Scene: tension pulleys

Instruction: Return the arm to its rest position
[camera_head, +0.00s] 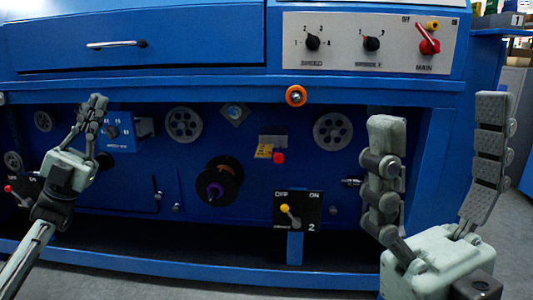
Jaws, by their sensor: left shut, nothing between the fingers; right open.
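My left gripper (96,103) is at the left in front of the blue machine. Its fingers are together and point up, with nothing seen between them. A small blue box with a dial (118,133) is just behind and to the right of it. My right gripper (440,110) is large and close at the right. Its two fingers stand upright and wide apart, with nothing between them.
A control panel (370,42) with SPEED, second and red MAIN knobs is at the upper right. An orange roller (296,96) is on the upper beam. An OFF/ON switch box (297,210) stands at the lower middle. A drawer handle (115,44) is at the upper left.

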